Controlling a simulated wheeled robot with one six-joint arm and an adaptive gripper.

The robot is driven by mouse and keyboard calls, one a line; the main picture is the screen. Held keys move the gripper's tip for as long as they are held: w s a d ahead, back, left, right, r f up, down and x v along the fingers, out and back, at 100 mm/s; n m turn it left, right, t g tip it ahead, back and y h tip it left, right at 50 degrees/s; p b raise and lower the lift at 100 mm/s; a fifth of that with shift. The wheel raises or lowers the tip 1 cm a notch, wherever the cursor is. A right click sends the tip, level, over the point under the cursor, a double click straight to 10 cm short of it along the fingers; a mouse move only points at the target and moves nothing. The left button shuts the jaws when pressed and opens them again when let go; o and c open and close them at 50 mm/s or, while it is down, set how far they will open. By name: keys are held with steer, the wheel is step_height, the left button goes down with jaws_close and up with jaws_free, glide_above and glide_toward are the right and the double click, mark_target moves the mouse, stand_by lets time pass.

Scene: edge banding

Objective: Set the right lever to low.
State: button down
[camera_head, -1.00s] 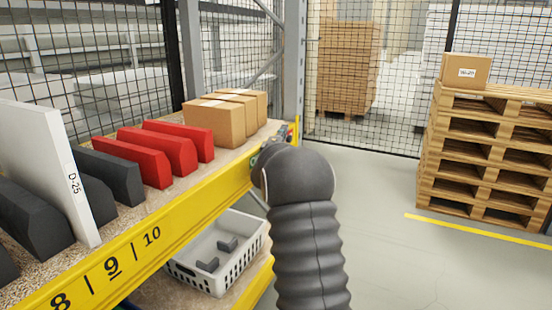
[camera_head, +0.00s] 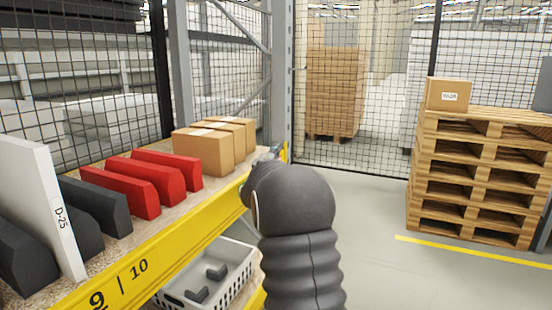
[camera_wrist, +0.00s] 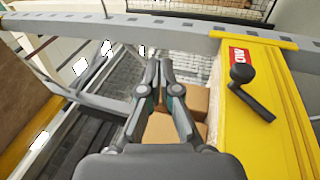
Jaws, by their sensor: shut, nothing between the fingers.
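In the head view my dark arm covers most of the gripper, and no lever can be made out there.
The yellow shelf beam (camera_head: 180,240) runs along my left, with red blocks (camera_head: 160,180), cardboard boxes (camera_head: 205,150) and a white panel (camera_head: 42,205) on the shelf. A white basket (camera_head: 235,262) sits below. Stacked pallets (camera_head: 470,180) stand right; the floor between is clear.

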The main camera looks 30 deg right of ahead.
steer(key=s+a+r, duration=0.3)
steer(key=r, duration=0.2)
steer(key=shift+a, duration=0.3)
steer(key=shift+r, duration=0.15)
steer(key=s+a+f+y, duration=0.1)
steer(key=s+a+y, duration=0.3)
steer(key=a, duration=0.4)
steer(key=s+a+f+m+y, duration=0.1)
steer(key=s+a+f+y, duration=0.15)
steer(key=a+y, duration=0.35)
steer(key=s+a+f+y, duration=0.1)
steer(key=s+a+y, duration=0.25)
steer(key=a, duration=0.55)
steer(key=s+a+f+m+g, duration=0.2)
steer(key=s+f, duration=0.3)
steer(key=s, duration=0.5)
steer(key=s+a+f+m+g+y, duration=0.1)
steer(key=s+a+f+m+g, duration=0.2)
steer(key=s+f, duration=0.3)
steer(key=s+a+f+m+g+y, duration=0.1)
steer(key=s+f, duration=0.4)
steer(key=s, duration=1)
steer(key=a+m+g, duration=0.1)
steer(key=a+g, duration=0.1)
steer(key=shift+a+f+m+g, duration=0.2)
steer(key=shift+f+m+g, duration=0.05)
steer(key=shift+m+g, duration=0.15)
steer(key=shift+y, duration=0.25)
